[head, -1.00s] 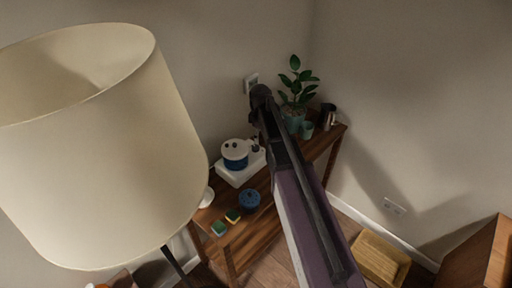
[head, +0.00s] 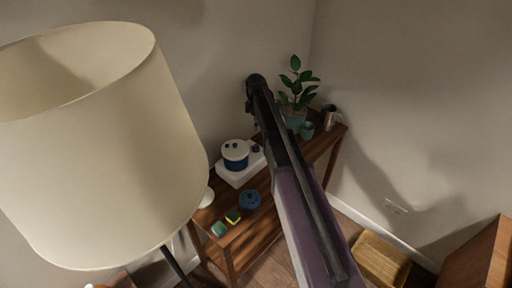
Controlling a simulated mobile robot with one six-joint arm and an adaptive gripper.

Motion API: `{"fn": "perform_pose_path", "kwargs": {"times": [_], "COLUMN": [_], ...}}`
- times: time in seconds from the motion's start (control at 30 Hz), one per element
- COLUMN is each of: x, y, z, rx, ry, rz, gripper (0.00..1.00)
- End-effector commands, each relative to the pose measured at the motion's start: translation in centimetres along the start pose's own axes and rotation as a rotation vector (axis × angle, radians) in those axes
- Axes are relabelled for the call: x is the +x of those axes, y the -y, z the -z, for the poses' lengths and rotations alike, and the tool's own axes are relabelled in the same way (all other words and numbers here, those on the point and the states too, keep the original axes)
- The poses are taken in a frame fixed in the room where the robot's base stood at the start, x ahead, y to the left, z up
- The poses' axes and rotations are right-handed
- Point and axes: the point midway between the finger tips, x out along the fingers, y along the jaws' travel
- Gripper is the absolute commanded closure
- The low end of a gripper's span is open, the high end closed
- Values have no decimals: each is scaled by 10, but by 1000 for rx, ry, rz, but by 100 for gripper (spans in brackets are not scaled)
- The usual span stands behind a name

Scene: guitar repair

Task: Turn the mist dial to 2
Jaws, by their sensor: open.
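My arm reaches in from the lower right. My gripper (head: 256,126) is small and dark, open and empty, and appears above the knob, apart from it. Its fingers are partly hidden by my arm.
A potted plant (head: 296,88), a teal cup (head: 307,130) and a metal mug (head: 329,117) stand at the table's far end. A blue pot (head: 250,200) and sponges (head: 233,216) lie in front. A large lampshade (head: 100,140) fills the left.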

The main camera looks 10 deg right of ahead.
Motion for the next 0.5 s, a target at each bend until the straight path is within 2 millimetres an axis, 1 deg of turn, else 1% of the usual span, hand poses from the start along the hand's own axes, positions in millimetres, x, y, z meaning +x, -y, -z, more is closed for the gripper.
{"fn": "perform_pose_path", "kwargs": {"times": [0.27,0.5], "x": [14,32], "y": [0,0], "z": [0,-1], "rx": [1,2], "ry": [0,0], "rz": [0,0], "gripper": [13,13]}}
